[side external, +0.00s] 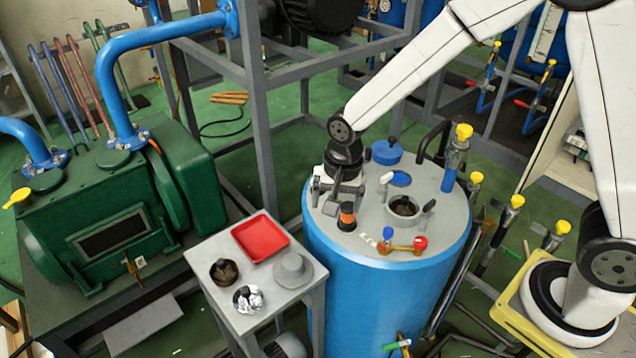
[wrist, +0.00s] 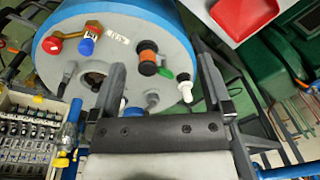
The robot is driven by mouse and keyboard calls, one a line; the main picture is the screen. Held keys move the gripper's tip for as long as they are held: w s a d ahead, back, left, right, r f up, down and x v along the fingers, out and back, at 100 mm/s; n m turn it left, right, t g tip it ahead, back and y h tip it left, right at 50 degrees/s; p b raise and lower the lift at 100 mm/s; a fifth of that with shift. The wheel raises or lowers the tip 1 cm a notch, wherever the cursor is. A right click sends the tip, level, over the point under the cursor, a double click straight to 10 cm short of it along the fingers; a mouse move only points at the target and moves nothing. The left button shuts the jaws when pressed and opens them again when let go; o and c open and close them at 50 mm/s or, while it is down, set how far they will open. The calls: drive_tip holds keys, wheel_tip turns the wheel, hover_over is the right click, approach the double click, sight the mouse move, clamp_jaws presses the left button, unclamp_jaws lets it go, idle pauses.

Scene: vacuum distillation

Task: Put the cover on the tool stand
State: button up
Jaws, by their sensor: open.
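The tool stand (side external: 222,258) is a small grey table left of the blue tank. A grey round flanged piece (side external: 293,270), which looks like the cover, lies on its right side. My gripper (side external: 338,203) is over the left part of the tank top, apart from the stand. In the wrist view my gripper (wrist: 163,85) is open, with its two dark fingers spread and nothing held between them. An open round port (side external: 403,208) with dark contents shows on the tank top; one finger partly hides it in the wrist view (wrist: 95,78).
The stand also holds a red tray (side external: 260,238), a brown bowl (side external: 224,271) and a foil-filled dish (side external: 248,299). The blue tank (side external: 385,300) carries an orange-banded black fitting (side external: 347,217), a red-knobbed valve (side external: 420,243) and clamps. A green pump (side external: 110,215) stands left; a frame post (side external: 262,120) rises behind.

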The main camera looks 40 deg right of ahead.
drive_tip(key=s+d+r+n+t, duration=0.1)
drive_tip(key=s+d+r+n, duration=0.1)
drive_tip(key=s+d+n, duration=0.7)
drive_tip(key=shift+s+d+r+t, duration=0.3)
drive_tip(key=shift+s+r, duration=0.1)
drive_tip(key=shift+s, duration=0.85)
